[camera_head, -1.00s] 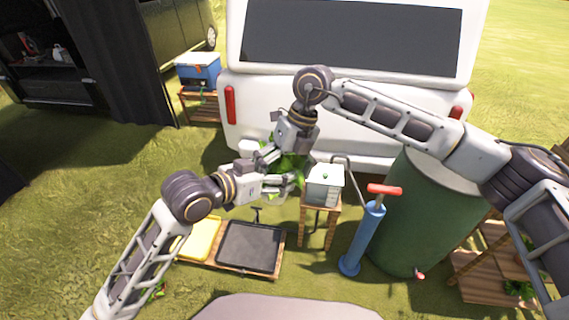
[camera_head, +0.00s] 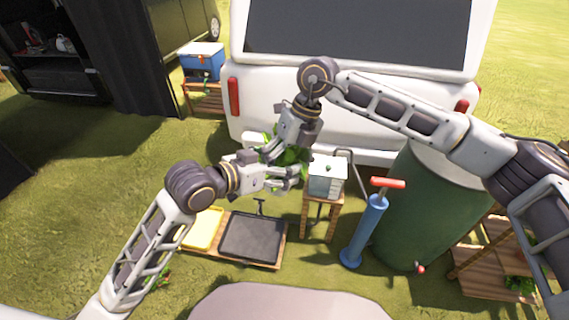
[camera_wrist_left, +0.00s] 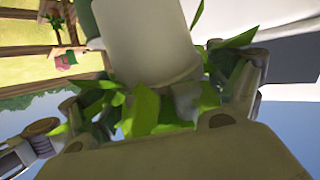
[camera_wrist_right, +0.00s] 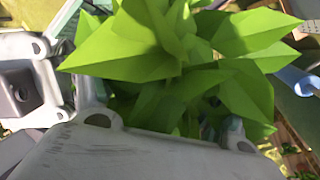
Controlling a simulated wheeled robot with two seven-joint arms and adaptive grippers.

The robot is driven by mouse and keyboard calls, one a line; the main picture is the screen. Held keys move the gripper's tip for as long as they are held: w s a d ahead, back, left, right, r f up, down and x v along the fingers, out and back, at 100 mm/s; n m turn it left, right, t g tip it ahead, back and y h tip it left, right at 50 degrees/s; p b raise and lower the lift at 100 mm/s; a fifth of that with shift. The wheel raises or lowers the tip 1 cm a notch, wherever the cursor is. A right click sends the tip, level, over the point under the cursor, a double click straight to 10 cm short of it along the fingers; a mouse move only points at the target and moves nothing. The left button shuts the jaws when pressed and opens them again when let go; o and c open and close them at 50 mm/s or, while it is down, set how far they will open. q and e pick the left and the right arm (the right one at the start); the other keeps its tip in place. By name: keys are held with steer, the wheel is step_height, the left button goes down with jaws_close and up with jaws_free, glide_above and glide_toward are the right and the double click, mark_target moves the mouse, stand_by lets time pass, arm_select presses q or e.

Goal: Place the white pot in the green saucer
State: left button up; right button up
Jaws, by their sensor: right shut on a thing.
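The white pot (camera_wrist_left: 155,40) with its leafy green plant fills the upper middle of the left wrist view. In the head view the plant's leaves (camera_head: 292,160) show between my two grippers, and the pot is mostly hidden. My right gripper (camera_head: 270,152) is shut on the potted plant from above; its leaves fill the right wrist view (camera_wrist_right: 170,60). The exact grip point is hidden. My left gripper (camera_head: 292,178) is open just below, with its fingers apart beside the plant. I cannot make out the green saucer in any view.
A small white-topped box (camera_head: 327,176) stands on a wooden stool right of the grippers. A blue pump (camera_head: 366,230) and a green barrel (camera_head: 430,210) stand further right. A black tray (camera_head: 252,236) and a yellow tray (camera_head: 203,228) lie below. A white vehicle (camera_head: 350,125) is behind.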

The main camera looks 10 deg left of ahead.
mark_target(277, 190)
stand_by(0.4)
